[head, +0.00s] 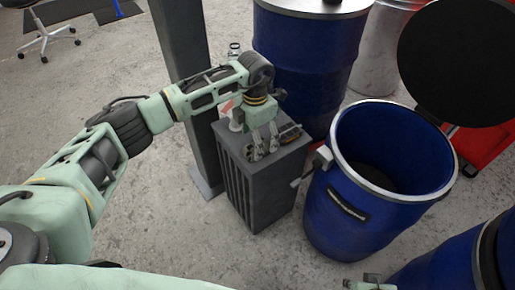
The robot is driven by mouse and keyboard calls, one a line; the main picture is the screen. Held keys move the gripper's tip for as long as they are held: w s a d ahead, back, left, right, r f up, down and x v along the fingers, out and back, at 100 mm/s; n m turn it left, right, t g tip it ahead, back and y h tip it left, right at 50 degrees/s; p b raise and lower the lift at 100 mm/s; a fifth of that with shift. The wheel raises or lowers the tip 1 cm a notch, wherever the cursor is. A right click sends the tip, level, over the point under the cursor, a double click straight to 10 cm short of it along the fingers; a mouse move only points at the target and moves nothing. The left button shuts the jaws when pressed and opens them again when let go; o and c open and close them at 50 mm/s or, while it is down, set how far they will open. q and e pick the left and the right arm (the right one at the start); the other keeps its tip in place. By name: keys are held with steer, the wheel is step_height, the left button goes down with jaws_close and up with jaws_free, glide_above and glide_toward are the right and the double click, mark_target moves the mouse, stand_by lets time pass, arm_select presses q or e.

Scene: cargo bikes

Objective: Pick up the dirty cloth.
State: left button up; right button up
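My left gripper (264,150) points down over the top of a dark grey ribbed box (270,182). Its two fingers are a little apart, close to the box top, and I see nothing held between them. A small dark and orange-brown item (291,132) lies on the box top just right of the fingers. A white and reddish item (229,112) shows at the back left of the box top, partly behind my arm. I cannot make out clearly which thing is the dirty cloth. Only a small part of what may be my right gripper shows at the bottom edge, right of centre.
A closed blue drum (305,65) stands behind the box. A grey post (184,60) rises at its left.

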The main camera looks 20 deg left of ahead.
arm_select(q)
step_height(320, 180, down, 2)
steer(key=shift+f, duration=0.25)
arm_select(e)
steer(key=shift+r, duration=0.7)
arm_select(q)
steer(key=c, duration=1.3)
steer(key=shift+o, duration=0.2)
steer(key=shift+r, duration=0.1)
